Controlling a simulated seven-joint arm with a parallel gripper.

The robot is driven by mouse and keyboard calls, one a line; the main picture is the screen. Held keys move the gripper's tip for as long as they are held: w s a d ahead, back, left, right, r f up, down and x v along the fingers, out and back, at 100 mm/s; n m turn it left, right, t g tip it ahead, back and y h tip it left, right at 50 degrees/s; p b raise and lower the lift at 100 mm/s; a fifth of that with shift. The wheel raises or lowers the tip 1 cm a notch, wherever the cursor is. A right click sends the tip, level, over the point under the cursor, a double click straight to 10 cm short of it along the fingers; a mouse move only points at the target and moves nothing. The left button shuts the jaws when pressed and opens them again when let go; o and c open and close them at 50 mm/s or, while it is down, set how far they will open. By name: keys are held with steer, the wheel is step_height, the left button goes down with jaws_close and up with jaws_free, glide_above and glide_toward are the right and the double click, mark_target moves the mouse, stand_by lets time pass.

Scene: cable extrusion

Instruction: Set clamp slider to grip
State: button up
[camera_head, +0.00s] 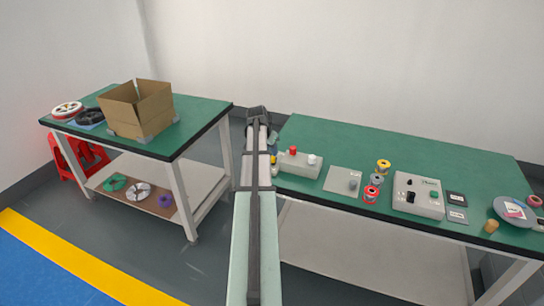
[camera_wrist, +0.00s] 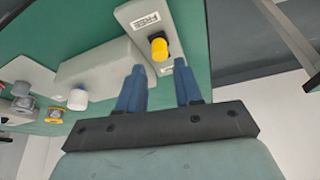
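The clamp is a light grey block (camera_wrist: 150,22) with a yellow slider knob (camera_wrist: 159,48) on a dark base. A "FREE" label (camera_wrist: 147,21) is at its far end. A second label (camera_wrist: 166,70), too small to read, is at the end near my gripper. The knob sits nearer the second label. My gripper (camera_wrist: 160,70) is open and empty. Its two blue fingertips point at the clamp, one on either side of the line to the knob, and appear just short of it. In the head view my arm partly hides the clamp at the table's left end.
A grey box (camera_head: 300,165) with red and white buttons stands beside the clamp. Farther right on the green table (camera_head: 400,150) are a grey plate (camera_head: 338,180), spools (camera_head: 383,167) and a control box (camera_head: 418,197). A left table holds a cardboard box (camera_head: 138,108). A gap separates the tables.

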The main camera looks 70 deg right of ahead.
mark_target(272, 157)
steer(key=shift+x, duration=2.4)
steer(key=shift+c, duration=0.5)
jaws_close()
